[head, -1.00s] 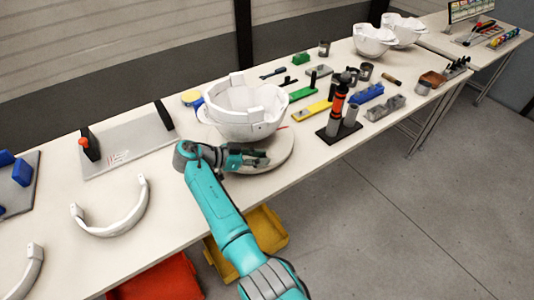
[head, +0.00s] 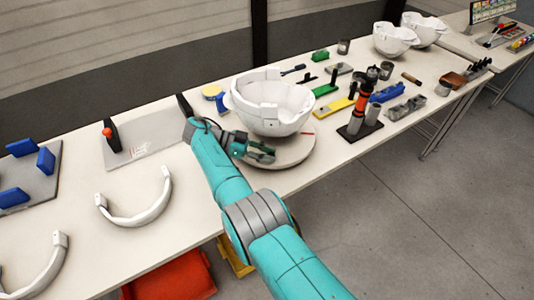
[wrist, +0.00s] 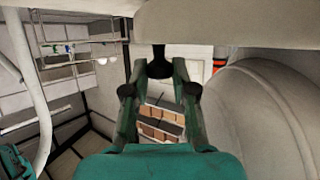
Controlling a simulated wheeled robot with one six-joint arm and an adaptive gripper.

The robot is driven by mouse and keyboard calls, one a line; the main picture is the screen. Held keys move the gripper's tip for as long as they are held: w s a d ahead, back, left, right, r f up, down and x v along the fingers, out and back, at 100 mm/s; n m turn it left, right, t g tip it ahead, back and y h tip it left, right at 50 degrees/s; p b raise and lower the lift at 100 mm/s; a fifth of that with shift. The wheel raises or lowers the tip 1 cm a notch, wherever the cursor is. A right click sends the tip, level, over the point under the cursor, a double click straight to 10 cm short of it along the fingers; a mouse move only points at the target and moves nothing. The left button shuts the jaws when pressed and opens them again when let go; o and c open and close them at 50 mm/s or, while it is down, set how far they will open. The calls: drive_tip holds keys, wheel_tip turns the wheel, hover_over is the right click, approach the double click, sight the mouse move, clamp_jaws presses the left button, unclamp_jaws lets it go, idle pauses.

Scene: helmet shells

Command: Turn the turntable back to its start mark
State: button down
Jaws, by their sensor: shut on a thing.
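The turntable (head: 292,160) is a round pale disc on the long bench, with a white helmet shell (head: 285,120) standing on it. A short red mark (head: 308,133) shows at the right of the disc, beside the shell. My gripper (head: 268,155) is at the disc's front-left rim, low beside the shell. In the wrist view, the two fingers of my gripper (wrist: 160,78) close about a dark peg (wrist: 158,56) below a pale edge. The peg's full shape and the grip contact are partly hidden by the fingers.
An orange-and-black tool on a stand (head: 362,110) stands close right of the turntable. A grey plate with black uprights (head: 140,150) and a white curved band (head: 135,215) lie to the left. Blue, green and yellow parts lie behind right. Bins sit below the bench.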

drive_tip(key=shift+w+g, duration=0.1)
drive_tip(key=shift+g, duration=0.2)
idle(0.4)
drive_tip(key=c, duration=0.9)
unclamp_jaws()
drive_tip(key=shift+c, duration=0.2)
drive_tip(key=shift+a, duration=0.1)
drive_tip(key=shift+d+f, duration=0.15)
drive_tip(key=shift+d, duration=0.05)
